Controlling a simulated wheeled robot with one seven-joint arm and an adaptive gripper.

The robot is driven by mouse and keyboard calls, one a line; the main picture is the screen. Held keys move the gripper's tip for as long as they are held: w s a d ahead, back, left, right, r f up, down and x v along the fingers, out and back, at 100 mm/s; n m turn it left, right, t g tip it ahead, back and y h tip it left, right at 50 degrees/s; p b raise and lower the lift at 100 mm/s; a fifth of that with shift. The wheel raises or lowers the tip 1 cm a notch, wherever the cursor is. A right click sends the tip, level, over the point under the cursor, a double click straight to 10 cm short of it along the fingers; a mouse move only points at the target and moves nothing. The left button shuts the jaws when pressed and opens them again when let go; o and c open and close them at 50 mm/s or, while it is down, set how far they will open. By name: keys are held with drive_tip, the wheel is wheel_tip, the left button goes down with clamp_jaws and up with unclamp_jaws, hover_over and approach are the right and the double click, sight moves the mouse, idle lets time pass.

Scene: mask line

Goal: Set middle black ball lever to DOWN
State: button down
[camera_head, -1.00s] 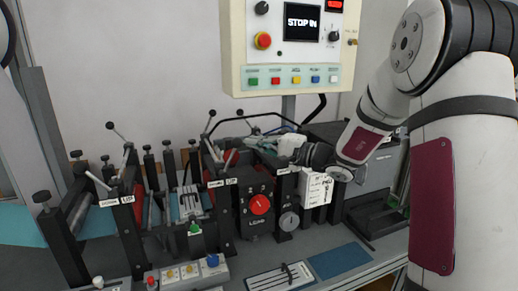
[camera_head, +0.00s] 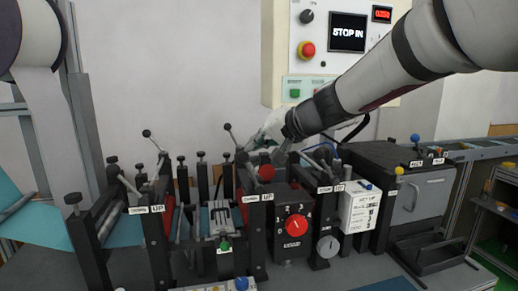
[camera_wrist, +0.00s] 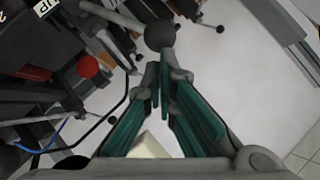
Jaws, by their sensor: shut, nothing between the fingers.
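A black ball lever (camera_head: 228,127) stands raised near the middle of the machine in the head view, its rod slanting down to the right. Another black ball lever (camera_head: 147,133) stands raised to its left. My gripper (camera_head: 262,140) is just right of the middle ball in that view. In the wrist view a large dark ball (camera_wrist: 159,35) on a grey rod is right by my shut, green-padded fingertips (camera_wrist: 163,72); contact cannot be told. A smaller dark ball (camera_wrist: 220,29) shows farther off. Nothing is between the fingers.
A red ball (camera_head: 265,172) and a red dial (camera_head: 296,226) are below my gripper. Black posts (camera_head: 202,180) crowd the machine. A control panel (camera_head: 330,45) hangs behind my arm. A black cable (camera_wrist: 105,120) curves left of the fingers.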

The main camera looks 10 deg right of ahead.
drive_tip(key=shift+a+f+b, duration=0.2)
drive_tip(key=shift+a+b, duration=0.2)
drive_tip(key=shift+a, duration=0.5)
drive_tip(key=shift+r, duration=0.1)
drive_tip(key=w+r+p+v, duration=0.1)
drive_tip(key=r+v, duration=0.1)
drive_tip(key=v, duration=1)
drive_tip(key=shift+d+r, duration=0.35)
